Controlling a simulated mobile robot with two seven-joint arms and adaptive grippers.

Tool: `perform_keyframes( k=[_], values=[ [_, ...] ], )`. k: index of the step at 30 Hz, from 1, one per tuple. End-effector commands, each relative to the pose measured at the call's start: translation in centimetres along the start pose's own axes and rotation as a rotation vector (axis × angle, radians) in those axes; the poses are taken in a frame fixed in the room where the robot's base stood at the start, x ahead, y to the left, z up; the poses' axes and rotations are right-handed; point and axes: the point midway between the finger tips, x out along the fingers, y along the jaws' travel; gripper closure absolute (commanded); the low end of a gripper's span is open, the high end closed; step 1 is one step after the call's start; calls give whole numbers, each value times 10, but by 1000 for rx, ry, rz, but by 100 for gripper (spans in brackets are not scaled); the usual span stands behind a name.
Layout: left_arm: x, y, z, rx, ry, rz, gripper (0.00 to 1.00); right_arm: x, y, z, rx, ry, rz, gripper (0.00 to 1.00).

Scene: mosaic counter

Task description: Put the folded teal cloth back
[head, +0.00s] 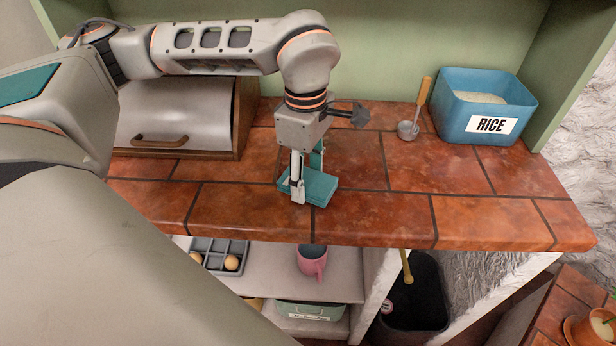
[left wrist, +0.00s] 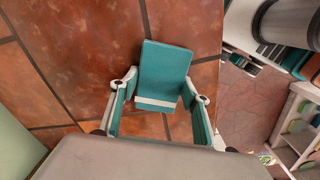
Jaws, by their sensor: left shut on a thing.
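The folded teal cloth (head: 318,190) is at the front part of the tiled counter (head: 400,215), below my left gripper (head: 307,178). The gripper points down and its fingers are shut on the cloth. In the left wrist view the cloth (left wrist: 162,72) shows as a flat folded block with a pale band, between the two fingers (left wrist: 160,102). I cannot tell whether the cloth rests on the counter or is just above it. My right gripper is not in view.
A bread box (head: 180,115) stands at the back left. A blue rice bin (head: 485,105) and a metal scoop (head: 407,130) stand at the back right. Below the counter are a pink mug (head: 312,262), a grey divided tray (head: 218,255) and a dark bin (head: 415,300).

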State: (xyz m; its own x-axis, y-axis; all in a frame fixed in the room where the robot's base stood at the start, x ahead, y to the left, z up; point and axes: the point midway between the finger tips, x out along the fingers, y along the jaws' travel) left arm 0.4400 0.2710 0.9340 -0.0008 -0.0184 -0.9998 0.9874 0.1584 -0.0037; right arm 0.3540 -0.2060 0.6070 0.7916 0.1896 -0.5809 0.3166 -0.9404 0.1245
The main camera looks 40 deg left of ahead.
Motion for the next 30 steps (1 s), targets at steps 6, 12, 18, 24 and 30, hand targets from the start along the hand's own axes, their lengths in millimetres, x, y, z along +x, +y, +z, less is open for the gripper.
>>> perform_keyframes(
  k=[6, 12, 18, 24, 30],
  values=[
    [2, 0, 0, 0, -1, 1, 74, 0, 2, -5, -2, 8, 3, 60],
    [6, 0, 0, 0, -1, 0, 51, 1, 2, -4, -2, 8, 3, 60],
    [5, 0, 0, 0, -1, 1, 37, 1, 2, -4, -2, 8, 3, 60],
    [4, 0, 0, 0, -1, 1, 37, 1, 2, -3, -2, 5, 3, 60],
    [-15, 2, 0, 0, -2, 6, 37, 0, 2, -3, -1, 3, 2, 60]
  ],
)
